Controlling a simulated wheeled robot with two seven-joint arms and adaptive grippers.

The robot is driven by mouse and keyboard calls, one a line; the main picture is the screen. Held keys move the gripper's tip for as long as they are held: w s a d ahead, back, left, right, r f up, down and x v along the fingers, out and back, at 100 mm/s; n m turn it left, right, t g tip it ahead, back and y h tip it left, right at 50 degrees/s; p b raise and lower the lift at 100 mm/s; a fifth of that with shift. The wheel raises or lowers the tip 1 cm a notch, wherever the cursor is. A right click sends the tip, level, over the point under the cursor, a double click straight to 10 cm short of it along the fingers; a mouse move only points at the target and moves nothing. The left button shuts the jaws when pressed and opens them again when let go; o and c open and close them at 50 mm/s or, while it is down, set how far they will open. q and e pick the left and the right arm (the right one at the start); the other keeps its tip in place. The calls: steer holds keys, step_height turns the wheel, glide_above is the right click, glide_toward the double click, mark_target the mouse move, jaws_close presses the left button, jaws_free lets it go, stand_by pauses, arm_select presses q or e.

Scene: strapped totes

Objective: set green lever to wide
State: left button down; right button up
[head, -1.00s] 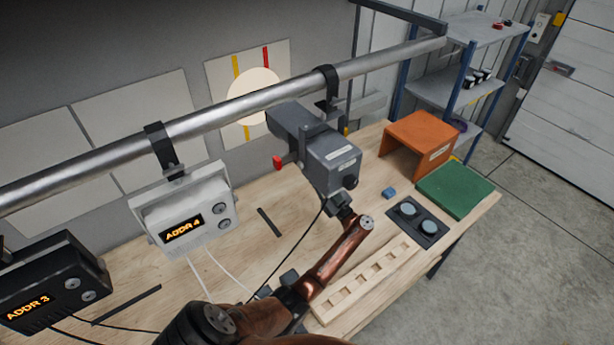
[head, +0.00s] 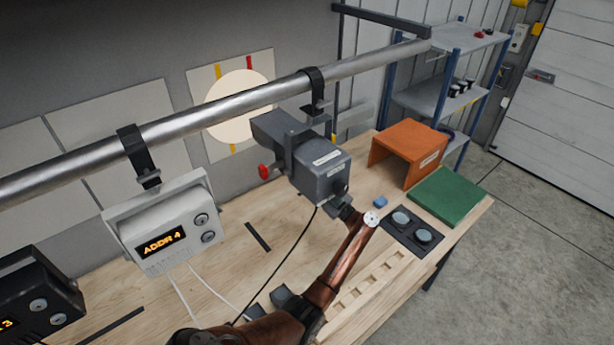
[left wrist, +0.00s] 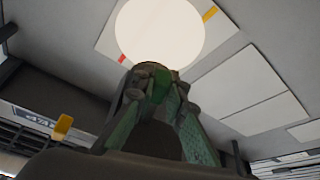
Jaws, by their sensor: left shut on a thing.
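A grey lamp (head: 312,160) hangs from a clamp on the metal pipe, with a red knob (head: 265,171) on its left side. It casts a pale round light spot (head: 236,108) on the wall board with yellow and red stripes. My left gripper (head: 345,209) is at the lamp's lower rear end, at the tip of the copper-coloured arm. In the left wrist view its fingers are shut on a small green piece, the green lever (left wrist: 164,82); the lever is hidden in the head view. The light spot (left wrist: 160,32) also shows there. My right gripper is not in view.
A white unit reading ADDR 4 (head: 165,225) and a black unit (head: 35,295) hang left along the pipe (head: 240,104). The wooden bench (head: 240,265) holds an orange cover (head: 410,155), a green mat (head: 450,195) and a dark plate with two round pieces (head: 412,230).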

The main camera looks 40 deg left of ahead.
arm_select(q)
steer(key=c, duration=1.9)
jaws_free()
steer(key=shift+c, duration=0.2)
steer(key=v, duration=1.2)
